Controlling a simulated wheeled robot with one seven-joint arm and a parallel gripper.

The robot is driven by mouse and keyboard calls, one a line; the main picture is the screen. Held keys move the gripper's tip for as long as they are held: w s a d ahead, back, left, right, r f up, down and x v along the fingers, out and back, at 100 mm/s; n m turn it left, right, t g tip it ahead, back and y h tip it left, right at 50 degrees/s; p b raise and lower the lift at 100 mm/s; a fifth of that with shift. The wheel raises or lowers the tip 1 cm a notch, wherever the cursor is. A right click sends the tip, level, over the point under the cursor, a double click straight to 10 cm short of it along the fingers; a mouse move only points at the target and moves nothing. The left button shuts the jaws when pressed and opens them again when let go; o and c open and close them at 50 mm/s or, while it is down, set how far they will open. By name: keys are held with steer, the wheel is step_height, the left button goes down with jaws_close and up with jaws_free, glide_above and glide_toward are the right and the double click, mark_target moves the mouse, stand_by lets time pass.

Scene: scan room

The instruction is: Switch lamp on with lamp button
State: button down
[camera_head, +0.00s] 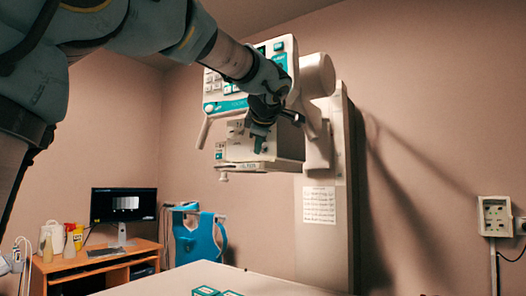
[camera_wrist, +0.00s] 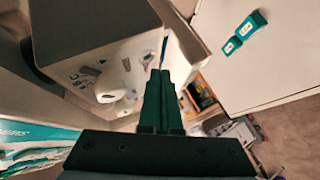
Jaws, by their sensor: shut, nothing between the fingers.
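The X-ray head hangs on a wall column, with a control panel (camera_head: 228,85) on top and a beige box-shaped lamp housing (camera_head: 285,146) below. My gripper (camera_head: 260,145) is in front of this housing and covers part of its face. In the wrist view my dark green fingers (camera_wrist: 161,82) are together and empty. The housing (camera_wrist: 90,35) is just left of them there, with a white round knob (camera_wrist: 113,84) and small markings on its face. I cannot tell which control is the lamp button, or whether the fingertips touch the face.
A pale table (camera_head: 165,283) is below, with small teal boxes (camera_head: 205,291); they also show in the wrist view (camera_wrist: 252,24). The column (camera_head: 335,250) stands behind the head.

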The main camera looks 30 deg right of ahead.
steer(key=shift+w+d, duration=0.15)
steer(key=shift+d, duration=0.1)
steer(key=shift+w+d, duration=0.2)
steer(key=shift+d, duration=0.15)
stand_by(0.7)
steer(key=shift+s+a+f+b, duration=0.1)
steer(key=shift+b, duration=0.4)
steer(key=shift+s+a+b, duration=0.15)
steer(key=shift+a+b, duration=0.15)
steer(key=shift+b, duration=0.2)
steer(key=shift+s+a, duration=0.15)
steer(key=shift+a, duration=0.15)
